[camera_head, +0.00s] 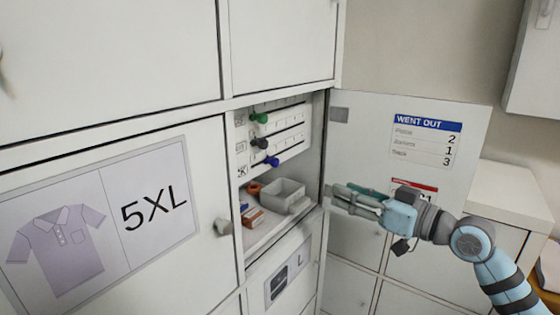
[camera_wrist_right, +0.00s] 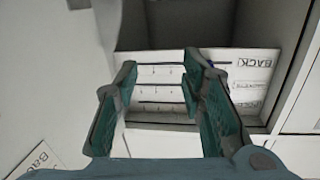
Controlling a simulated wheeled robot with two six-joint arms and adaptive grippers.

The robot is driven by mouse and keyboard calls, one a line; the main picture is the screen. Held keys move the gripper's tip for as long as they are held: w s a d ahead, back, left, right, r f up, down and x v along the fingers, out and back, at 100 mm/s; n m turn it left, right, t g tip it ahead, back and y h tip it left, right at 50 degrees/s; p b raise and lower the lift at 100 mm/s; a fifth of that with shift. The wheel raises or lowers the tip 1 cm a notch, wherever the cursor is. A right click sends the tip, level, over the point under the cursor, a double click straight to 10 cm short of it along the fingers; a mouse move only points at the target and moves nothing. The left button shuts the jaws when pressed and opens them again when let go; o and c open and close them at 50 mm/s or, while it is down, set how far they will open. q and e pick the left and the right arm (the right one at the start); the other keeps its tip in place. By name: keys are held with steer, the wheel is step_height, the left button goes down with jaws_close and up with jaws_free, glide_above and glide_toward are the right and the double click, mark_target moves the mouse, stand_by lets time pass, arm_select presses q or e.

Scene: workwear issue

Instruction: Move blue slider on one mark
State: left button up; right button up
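The blue slider (camera_head: 272,161) is a round blue knob near the left part of the lowest slot on a white panel (camera_head: 290,137) inside an open locker compartment. A black knob (camera_head: 260,142) and a green knob (camera_head: 260,118) sit on the slots above it. My right gripper (camera_head: 331,193) is open and empty, to the right of and below the blue knob, apart from it. In the right wrist view its spread fingers (camera_wrist_right: 160,68) face the panel, and a small blue spot (camera_wrist_right: 211,64) shows behind the right finger. My left gripper is not in view.
A grey open box (camera_head: 284,194) and small orange items (camera_head: 252,215) lie on the compartment floor below the panel. The open door (camera_head: 365,135) with a "WENT OUT" sheet (camera_head: 425,138) stands at the right, behind my gripper. A closed 5XL door (camera_head: 105,260) is at the left.

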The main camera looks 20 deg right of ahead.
steer(key=s+a+r+n+g+y, duration=0.1)
steer(key=s+a+r+n+y, duration=0.2)
steer(key=s+a+r, duration=0.25)
steer(key=p, duration=0.3)
glide_toward(277, 162)
steer(key=w, duration=0.1)
steer(key=x, duration=0.2)
steer(key=p+x, duration=0.1)
steer(key=x, duration=0.5)
steer(key=shift+s+a+r+p, duration=0.1)
steer(key=shift+s+a+p, duration=0.05)
steer(key=shift+a+p, duration=0.25)
steer(key=shift+d, duration=0.1)
jaws_close()
